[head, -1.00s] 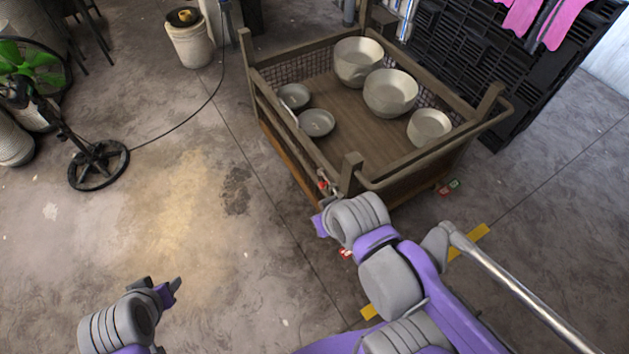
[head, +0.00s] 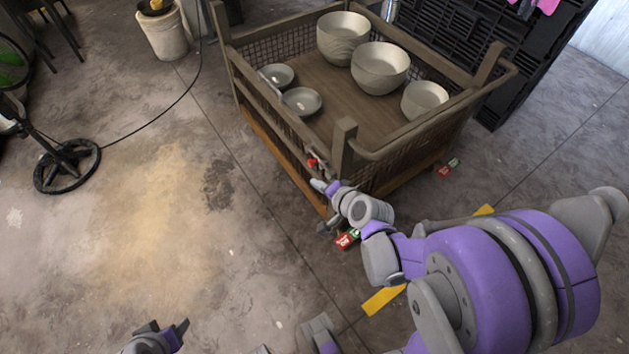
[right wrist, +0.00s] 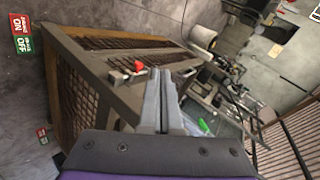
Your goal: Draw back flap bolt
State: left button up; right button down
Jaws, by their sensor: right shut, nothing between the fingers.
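The crate (head: 344,150) is a brown frame with mesh sides and a wooden floor. The flap bolt (head: 311,162) has a red knob and sits on the crate's left side near the front corner post. In the right wrist view the red bolt knob (right wrist: 138,66) is just left of and beyond the fingertips. My right gripper (head: 320,186) is shut and empty, slightly below the bolt in the head view; its fingers (right wrist: 165,78) lie together in the wrist view. They appear apart from the knob. My left gripper (head: 166,328) is at the bottom edge, its fingers apart, empty.
Several grey bowls (head: 379,70) stand in the crate. A red and green ON/OFF marker (head: 346,240) lies by the crate's front corner. A fan stand (head: 66,165) and a bucket (head: 162,32) are at left. Floor left of the crate is clear.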

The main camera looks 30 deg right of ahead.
aim_at(312, 165)
pick_arm(q)
notch_tip(312, 165, down, 6)
jog(key=b, duration=0.3)
pick_arm(e)
jog(key=w+d+f+m+t+h, duration=0.1)
jog(key=d+f+m, duration=0.4)
jog(key=d+f, duration=0.1)
jog(key=shift+w+d+f+t+h, duration=0.15)
jog(key=shift+f+t+h, duration=0.2)
jog(key=shift+f, duration=0.5)
jog(key=b+x, duration=0.3)
jog(key=x, duration=1.1)
pick_arm(q)
jog(key=f, duration=0.3)
jog(key=shift+w, duration=0.2)
